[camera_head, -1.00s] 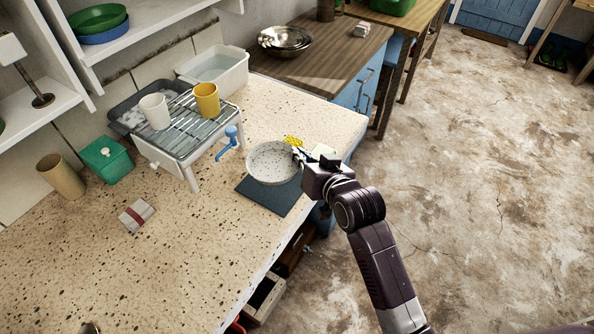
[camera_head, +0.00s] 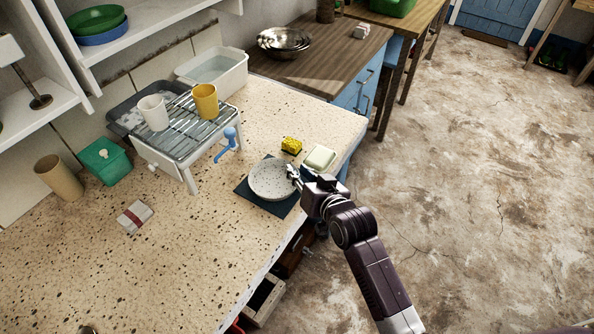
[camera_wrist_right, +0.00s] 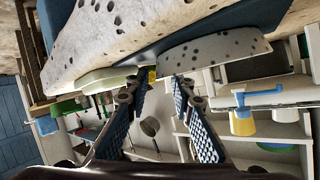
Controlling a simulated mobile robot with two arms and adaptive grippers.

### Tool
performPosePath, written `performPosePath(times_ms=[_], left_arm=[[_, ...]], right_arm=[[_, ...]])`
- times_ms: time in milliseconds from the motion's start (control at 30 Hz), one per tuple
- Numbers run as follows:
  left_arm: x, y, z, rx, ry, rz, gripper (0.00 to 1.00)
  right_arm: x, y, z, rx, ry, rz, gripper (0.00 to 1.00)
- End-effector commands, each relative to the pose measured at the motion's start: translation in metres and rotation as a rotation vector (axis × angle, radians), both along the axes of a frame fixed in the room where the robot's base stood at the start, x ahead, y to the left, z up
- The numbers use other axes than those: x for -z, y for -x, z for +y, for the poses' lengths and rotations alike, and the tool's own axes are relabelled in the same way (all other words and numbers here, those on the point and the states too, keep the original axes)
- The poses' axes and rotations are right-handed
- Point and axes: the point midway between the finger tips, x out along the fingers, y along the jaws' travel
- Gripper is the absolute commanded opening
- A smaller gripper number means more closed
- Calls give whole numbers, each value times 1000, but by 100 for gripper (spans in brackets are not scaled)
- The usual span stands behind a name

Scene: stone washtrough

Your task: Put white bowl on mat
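The white speckled bowl (camera_head: 270,181) rests upright on the dark blue mat (camera_head: 250,195) near the counter's front edge. My right gripper (camera_head: 294,174) is at the bowl's right rim. In the right wrist view the bowl's speckled side (camera_wrist_right: 220,50) shows just beyond the fingers. The two fingers of my right gripper (camera_wrist_right: 160,80) stand apart with a gap between the tips. The right finger overlaps the bowl's edge in that view, and I cannot tell whether it touches. My left gripper is not seen.
A yellow sponge (camera_head: 291,145) and a soap dish (camera_head: 320,158) lie behind the gripper. A dish rack (camera_head: 190,130) with a white cup (camera_head: 154,112) and a yellow cup (camera_head: 205,101) stands behind the bowl. A small packet (camera_head: 134,217) lies left. The counter's front left is largely clear.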

Motion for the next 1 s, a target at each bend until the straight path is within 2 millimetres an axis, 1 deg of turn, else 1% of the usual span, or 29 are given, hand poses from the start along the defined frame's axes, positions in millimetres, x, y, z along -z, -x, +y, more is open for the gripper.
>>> performPosePath(times_ms=[233, 367, 467, 800, 1000], left_arm=[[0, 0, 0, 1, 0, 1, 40], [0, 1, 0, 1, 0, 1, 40], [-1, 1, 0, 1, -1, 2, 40], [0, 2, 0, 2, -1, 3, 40], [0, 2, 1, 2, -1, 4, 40]], right_arm=[[-1, 1, -1, 0, 0, -1, 22], [-4, 9, -4, 0, 0, -1, 22], [-10, 21, -9, 0, 0, -1, 22], [-33, 75, -29, 0, 1, 0, 22], [-43, 96, -37, 0, 0, 1, 22]])
